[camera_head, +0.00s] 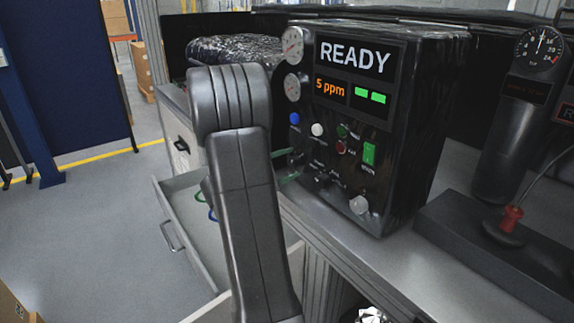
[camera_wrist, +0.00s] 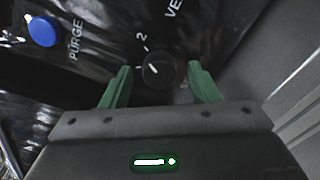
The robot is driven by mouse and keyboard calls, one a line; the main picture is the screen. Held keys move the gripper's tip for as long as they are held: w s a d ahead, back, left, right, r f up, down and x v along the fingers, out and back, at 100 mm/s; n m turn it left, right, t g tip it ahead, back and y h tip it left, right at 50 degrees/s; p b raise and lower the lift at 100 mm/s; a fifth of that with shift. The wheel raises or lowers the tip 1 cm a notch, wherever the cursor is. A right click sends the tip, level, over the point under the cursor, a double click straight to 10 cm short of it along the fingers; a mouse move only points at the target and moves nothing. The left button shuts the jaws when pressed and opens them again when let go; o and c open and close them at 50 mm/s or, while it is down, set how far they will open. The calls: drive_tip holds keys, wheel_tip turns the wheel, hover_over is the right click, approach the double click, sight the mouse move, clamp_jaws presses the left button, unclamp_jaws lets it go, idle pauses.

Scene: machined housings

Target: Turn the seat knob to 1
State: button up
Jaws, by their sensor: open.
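In the wrist view a small round black knob (camera_wrist: 158,70) with a short white pointer line sits on the dark panel. A "2" and a tick mark are printed beside it; no "seat" label is readable. My gripper (camera_wrist: 158,66) is open, with one green finger on each side of the knob and visible gaps between. Whether the fingertips reach the knob's depth I cannot tell. In the head view my gripper's green fingers (camera_head: 291,166) are at the lower left of the black control box (camera_head: 436,130), whose screen reads "READY" and "5 ppm". The knob is not clear there.
An open drawer (camera_head: 180,223) is below.

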drive_tip(key=c, duration=1)
drive_tip(key=shift+o, duration=0.2)
drive_tip(key=shift+n, duration=0.3)
drive_tip(key=n, duration=0.5)
drive_tip(key=shift+p, duration=0.35)
drive_tip(key=n+p, duration=0.1)
drive_tip(key=n, duration=0.2)
drive_tip(key=shift+n, duration=0.3)
drive_tip(key=shift+n+p, duration=0.8)
drive_tip(key=shift+n, duration=0.5)
drive_tip(key=o, duration=1)
drive_tip(key=shift+c, duration=0.2)
